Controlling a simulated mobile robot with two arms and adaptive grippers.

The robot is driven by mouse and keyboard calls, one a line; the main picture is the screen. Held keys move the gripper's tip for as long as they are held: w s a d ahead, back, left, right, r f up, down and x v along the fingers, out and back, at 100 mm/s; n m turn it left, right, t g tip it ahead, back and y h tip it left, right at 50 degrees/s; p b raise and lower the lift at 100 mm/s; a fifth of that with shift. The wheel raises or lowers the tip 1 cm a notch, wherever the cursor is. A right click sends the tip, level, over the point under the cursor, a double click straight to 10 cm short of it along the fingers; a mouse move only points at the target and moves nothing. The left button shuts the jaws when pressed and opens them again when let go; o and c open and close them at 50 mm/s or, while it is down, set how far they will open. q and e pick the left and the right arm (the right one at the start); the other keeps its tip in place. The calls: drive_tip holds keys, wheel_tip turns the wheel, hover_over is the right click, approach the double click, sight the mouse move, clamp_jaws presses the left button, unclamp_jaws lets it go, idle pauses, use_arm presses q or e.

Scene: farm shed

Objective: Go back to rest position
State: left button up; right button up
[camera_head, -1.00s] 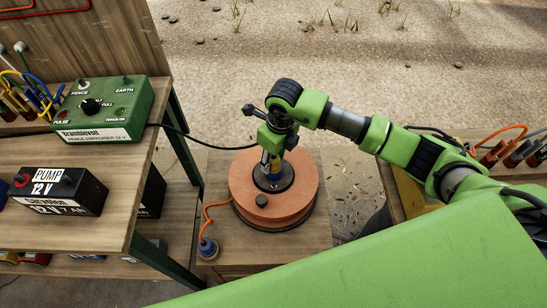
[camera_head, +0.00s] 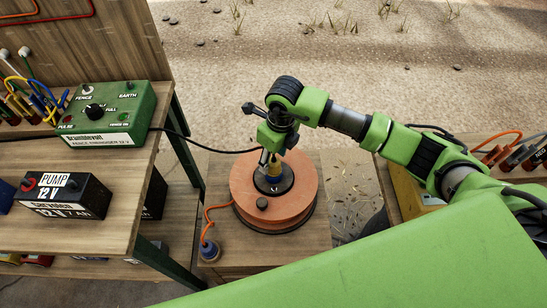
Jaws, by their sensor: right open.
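My right arm comes in from the right, and its gripper (camera_head: 268,160) points down above the middle of an orange-brown reel (camera_head: 300,197). Its fingers are largely hidden behind the wrist, and whether they touch the black hub (camera_head: 273,181) cannot be made out. The gripper is open. The reel lies flat on a low wooden stand (camera_head: 316,250), with an orange cord running from it to a blue-grey plug (camera_head: 208,250) at its left. My left gripper is not in view.
A wooden bench (camera_head: 118,215) at the left carries a green fence energiser (camera_head: 100,115) and a black 12 V pump battery (camera_head: 65,195). A black cable runs from the energiser toward the reel. Sandy ground lies beyond.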

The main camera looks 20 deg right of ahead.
wheel_tip(320, 180, up, 2)
drive_tip(key=shift+r+p, duration=0.1)
drive_tip(key=shift+p, duration=0.45)
drive_tip(key=shift+r+p, duration=0.75)
drive_tip(key=shift+r, duration=0.4)
drive_tip(key=shift+r+p, duration=0.7)
drive_tip(key=shift+r, duration=0.35)
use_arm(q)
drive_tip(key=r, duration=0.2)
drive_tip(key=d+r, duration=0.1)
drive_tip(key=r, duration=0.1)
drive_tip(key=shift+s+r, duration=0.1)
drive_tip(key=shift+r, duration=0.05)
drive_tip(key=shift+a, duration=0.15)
